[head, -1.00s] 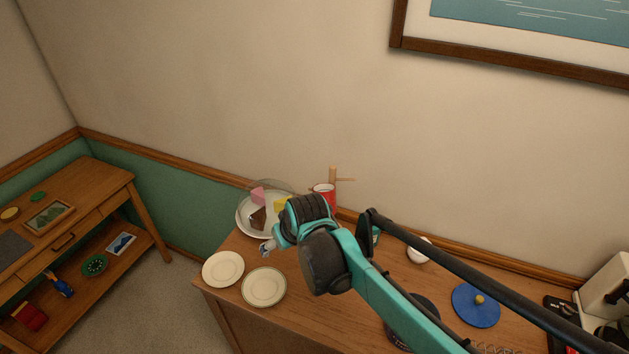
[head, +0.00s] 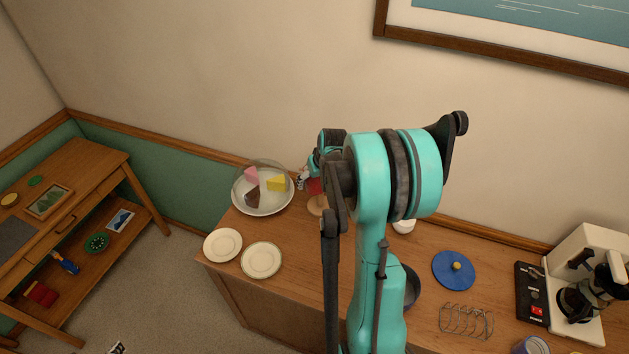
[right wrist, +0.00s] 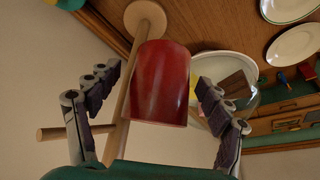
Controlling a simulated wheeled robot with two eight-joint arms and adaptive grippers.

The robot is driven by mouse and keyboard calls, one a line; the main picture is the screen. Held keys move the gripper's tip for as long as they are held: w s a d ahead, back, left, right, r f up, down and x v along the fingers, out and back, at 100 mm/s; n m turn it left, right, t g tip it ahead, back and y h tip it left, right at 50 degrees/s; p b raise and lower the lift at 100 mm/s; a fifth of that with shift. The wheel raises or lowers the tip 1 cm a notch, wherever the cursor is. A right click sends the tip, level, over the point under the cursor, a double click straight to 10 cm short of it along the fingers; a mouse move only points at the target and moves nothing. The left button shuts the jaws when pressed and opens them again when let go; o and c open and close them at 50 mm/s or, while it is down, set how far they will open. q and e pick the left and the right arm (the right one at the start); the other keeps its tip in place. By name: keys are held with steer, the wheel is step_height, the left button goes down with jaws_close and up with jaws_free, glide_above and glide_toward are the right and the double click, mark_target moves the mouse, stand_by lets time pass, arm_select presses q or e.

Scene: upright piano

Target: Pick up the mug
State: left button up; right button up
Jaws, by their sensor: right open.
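The red mug (right wrist: 160,85) is by a wooden mug tree (right wrist: 144,18) in the right wrist view, its body just beside the post. In the head view only a small part of the mug (head: 314,187) shows, behind my right arm. My right gripper (right wrist: 154,76) is open, with one finger on each side of the mug and the post also between them. Gaps show between the fingers and the mug. In the head view this gripper (head: 302,179) is mostly hidden by its own arm. A small dark piece at the bottom left edge may be my left gripper (head: 117,347).
A plate under a clear dome with cake pieces (head: 263,208) stands left of the mug tree. Two plates (head: 223,245) lie at the sideboard's left end. A blue lid (head: 454,270), wire rack (head: 466,320) and coffee machine (head: 585,285) are at the right. A wall is close behind.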

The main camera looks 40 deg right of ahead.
steer(key=x, duration=0.2)
steer(key=shift+w+f, duration=0.15)
steer(key=shift+f, duration=0.05)
steer(key=c, duration=1.6)
steer(key=shift+r, duration=0.15)
